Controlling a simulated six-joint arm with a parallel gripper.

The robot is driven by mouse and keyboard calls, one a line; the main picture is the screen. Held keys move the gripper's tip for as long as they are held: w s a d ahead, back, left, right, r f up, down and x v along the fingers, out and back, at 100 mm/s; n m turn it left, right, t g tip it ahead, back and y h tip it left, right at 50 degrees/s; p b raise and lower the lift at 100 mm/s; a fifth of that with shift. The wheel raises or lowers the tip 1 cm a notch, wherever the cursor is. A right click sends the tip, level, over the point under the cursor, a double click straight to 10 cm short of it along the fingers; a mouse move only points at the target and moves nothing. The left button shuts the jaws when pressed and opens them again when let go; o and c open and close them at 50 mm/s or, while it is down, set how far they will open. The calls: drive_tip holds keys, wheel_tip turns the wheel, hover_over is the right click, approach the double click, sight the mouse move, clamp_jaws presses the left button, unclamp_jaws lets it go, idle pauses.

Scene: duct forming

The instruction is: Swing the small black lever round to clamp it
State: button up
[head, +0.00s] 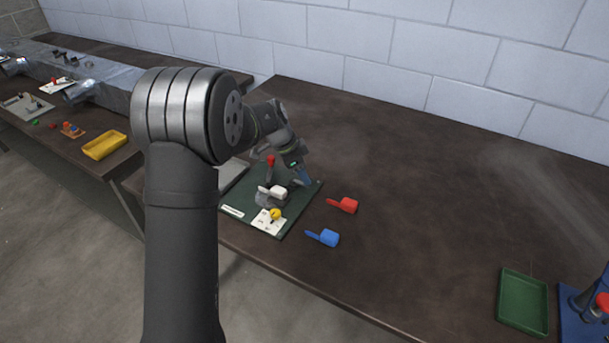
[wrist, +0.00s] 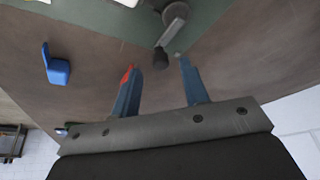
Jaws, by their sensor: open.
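My gripper (wrist: 156,64) is open, with its two blue fingers apart. In the wrist view a small lever's black knob (wrist: 161,59) shows between the fingertips, nearer the right one. Its grey arm (wrist: 173,32) runs up to a round grey hub (wrist: 177,13). I cannot tell whether either finger touches the knob. In the head view my gripper (head: 304,175) is low over the right side of the dark green board (head: 300,205). The black lever cannot be made out there. A red-knobbed handle (head: 270,161) and a pale cylinder (head: 278,192) stand on the board.
A red tool (head: 344,205) and a blue tool (head: 324,237) lie right of the board. A yellow knob (head: 275,213) sits on a white plate at the board's front. A green tray (head: 523,302) is at the front right. The table's middle is clear.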

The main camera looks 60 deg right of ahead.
drive_tip(key=v, duration=1.5)
drive_tip(key=shift+a, duration=0.2)
drive_tip(key=shift+r, duration=0.1)
drive_tip(key=x, duration=1.7)
drive_tip(key=shift+d, duration=0.2)
